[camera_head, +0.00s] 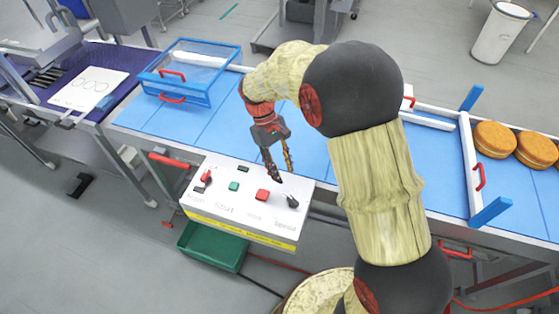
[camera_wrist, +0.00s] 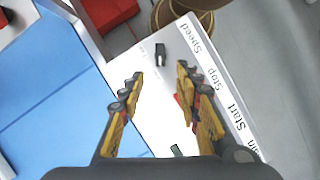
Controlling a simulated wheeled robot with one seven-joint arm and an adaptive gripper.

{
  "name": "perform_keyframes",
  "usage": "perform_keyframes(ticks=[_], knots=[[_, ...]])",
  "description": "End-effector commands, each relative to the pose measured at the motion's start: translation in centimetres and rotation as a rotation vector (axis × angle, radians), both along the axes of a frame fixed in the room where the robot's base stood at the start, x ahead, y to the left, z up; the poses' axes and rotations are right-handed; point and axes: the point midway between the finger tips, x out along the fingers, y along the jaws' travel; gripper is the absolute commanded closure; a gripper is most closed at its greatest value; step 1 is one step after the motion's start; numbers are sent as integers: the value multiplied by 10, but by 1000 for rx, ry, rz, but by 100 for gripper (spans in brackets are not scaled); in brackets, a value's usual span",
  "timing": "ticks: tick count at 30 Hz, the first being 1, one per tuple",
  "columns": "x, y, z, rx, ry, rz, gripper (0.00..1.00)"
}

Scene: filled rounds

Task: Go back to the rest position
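My gripper (camera_head: 281,173) hangs above the far edge of a white control box, with its fingers pointing down. In the wrist view my gripper (camera_wrist: 160,73) is open and empty, its two yellow and black fingers well apart. The control box (camera_head: 220,196) carries a green button (camera_head: 234,186), a red button (camera_head: 262,195), a black knob (camera_head: 292,201) and a red switch (camera_head: 206,177). In the wrist view the black knob (camera_wrist: 161,54) lies beyond the fingertips. The right finger partly hides the red button there.
A blue conveyor (camera_head: 205,120) runs behind the box, with a blue-framed clear cover (camera_head: 190,72) at its left. Round filled cakes (camera_head: 495,139) lie at the right behind a white bar (camera_head: 468,160). A green bin (camera_head: 212,247) stands below the box.

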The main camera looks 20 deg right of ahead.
Motion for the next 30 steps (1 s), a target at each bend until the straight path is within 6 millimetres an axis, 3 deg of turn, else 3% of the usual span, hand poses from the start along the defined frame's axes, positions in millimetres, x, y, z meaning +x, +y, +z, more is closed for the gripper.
perform_keyframes(ticks=[10, 14, 30], knots=[[5, 2, -4, -4, -29, -33, 67], [-15, 5, -17, -4, -37, -88, 67], [-106, -1, 56, 90, -421, -312, 67]])
